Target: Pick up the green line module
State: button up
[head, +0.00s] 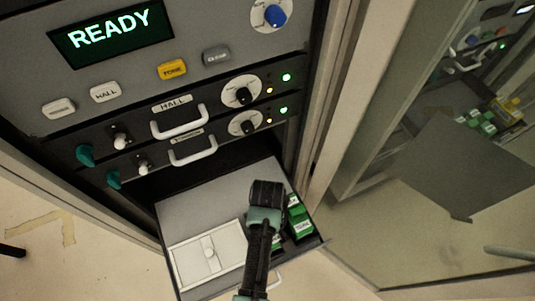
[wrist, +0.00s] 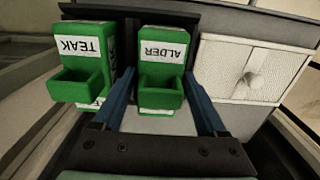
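Two green modules stand side by side in the wrist view, labelled ALDER (wrist: 161,72) and TEAK (wrist: 82,62); the lettering appears upside down. Each has a small box-like front. My gripper (wrist: 159,78) is open, with one blue finger on each side of the ALDER module and small gaps showing beside it. In the head view green modules (head: 298,218) sit at the right end of the pulled-out drawer (head: 190,210), partly hidden by my arm. The fingertips are hidden there.
A white lidded compartment with a round knob (head: 208,254) fills the drawer's front left; it is right of ALDER in the wrist view (wrist: 252,72). The rack panel (head: 170,100) with handles and knobs rises behind. A glass-like panel (head: 430,170) stands at right.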

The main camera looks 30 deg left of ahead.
grip_shut()
